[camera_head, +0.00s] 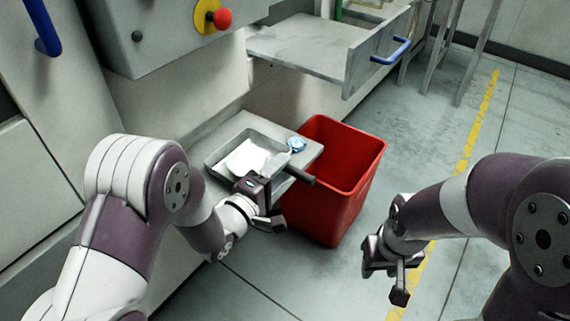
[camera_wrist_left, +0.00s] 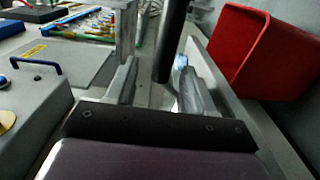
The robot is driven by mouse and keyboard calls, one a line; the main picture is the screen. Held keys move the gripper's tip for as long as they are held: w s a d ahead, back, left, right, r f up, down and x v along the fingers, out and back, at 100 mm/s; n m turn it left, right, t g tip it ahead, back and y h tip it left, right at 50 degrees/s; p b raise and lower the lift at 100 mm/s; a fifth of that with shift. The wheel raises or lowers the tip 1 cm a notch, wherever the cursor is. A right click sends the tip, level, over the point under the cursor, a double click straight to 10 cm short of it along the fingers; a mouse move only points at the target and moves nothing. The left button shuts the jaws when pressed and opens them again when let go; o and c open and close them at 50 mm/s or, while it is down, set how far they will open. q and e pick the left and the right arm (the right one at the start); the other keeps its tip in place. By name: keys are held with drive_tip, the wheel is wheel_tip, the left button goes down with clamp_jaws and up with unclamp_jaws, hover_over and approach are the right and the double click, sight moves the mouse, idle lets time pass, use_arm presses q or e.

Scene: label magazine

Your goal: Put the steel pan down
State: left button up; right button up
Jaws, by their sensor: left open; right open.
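The steel pan (camera_head: 215,160) is a shallow grey rectangular pan with white material (camera_head: 245,158) in it. It appears to sit on a small grey shelf (camera_head: 310,150) against the machine. Its dark handle (camera_head: 299,175) points right and toward me. My left gripper (camera_head: 265,205) is open beside the near side of the pan, partly hiding it. In the left wrist view the dark handle (camera_wrist_left: 172,40) stands between and beyond the spread fingers; contact cannot be told. My right gripper (camera_head: 385,270) is open and empty above the floor, away from the pan.
A red bin (camera_head: 345,190) stands right of the shelf. A small blue and white item (camera_head: 296,145) lies near the shelf's right edge. An open drawer (camera_head: 365,65) with a blue handle juts out above. A red button (camera_head: 222,18) is on the machine.

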use_arm(q)
drive_tip(key=p+v, duration=0.1)
drive_tip(key=v, duration=0.8)
drive_tip(key=shift+s+a+p, duration=0.15)
drive_tip(key=shift+s+p, duration=0.1)
drive_tip(key=shift+p, duration=0.05)
idle(0.6)
